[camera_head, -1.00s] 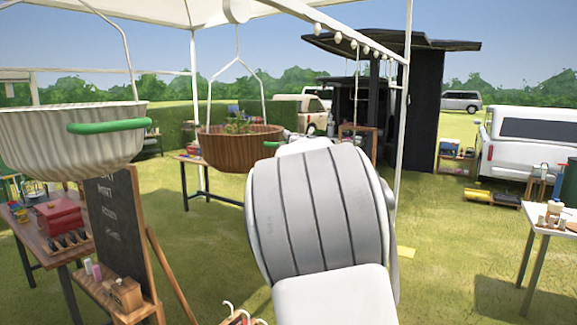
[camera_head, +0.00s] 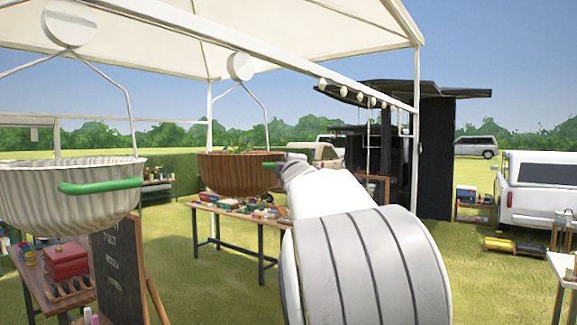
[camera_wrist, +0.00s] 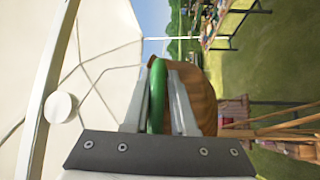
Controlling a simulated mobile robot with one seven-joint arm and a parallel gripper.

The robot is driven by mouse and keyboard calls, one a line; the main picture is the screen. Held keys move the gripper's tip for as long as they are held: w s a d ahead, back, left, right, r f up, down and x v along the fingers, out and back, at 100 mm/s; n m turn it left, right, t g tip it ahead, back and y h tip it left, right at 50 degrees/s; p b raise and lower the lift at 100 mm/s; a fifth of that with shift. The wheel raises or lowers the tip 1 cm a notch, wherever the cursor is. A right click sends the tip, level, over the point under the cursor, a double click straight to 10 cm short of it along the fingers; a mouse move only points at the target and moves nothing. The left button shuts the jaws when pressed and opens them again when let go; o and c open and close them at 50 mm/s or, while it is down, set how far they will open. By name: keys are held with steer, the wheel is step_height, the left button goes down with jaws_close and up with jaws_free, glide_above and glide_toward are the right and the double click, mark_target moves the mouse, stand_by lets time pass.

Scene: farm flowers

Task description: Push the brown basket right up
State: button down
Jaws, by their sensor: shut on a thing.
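The brown basket (camera_head: 238,174) hangs by wires from a white disc (camera_head: 240,66) under the canopy, with plants inside. Its green handle (camera_wrist: 157,95) sits between my gripper's two fingers in the wrist view, and the brown wall (camera_wrist: 195,95) shows beside them. My gripper (camera_wrist: 158,105) is shut on this handle. In the head view my gripper (camera_head: 284,161) is at the basket's right side, small and partly hidden by my white arm.
A white ribbed basket (camera_head: 70,200) with a green handle hangs at the left. A table of goods (camera_head: 235,211) stands below and behind the brown basket. A chalkboard (camera_head: 118,268) stands at lower left. A canopy pole (camera_head: 416,110) rises right of my arm.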

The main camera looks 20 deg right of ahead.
steer(key=shift+s+r, duration=0.2)
steer(key=shift+r, duration=0.6)
steer(key=c, duration=0.8)
jaws_free()
steer(key=shift+w+d+f, duration=0.1)
steer(key=shift+c, duration=0.2)
steer(key=shift+f, duration=0.1)
steer(key=shift+f, duration=0.2)
steer(key=b+v, duration=1.7)
steer(key=b, duration=0.2)
steer(key=shift+f, duration=0.2)
steer(key=shift+f, duration=0.1)
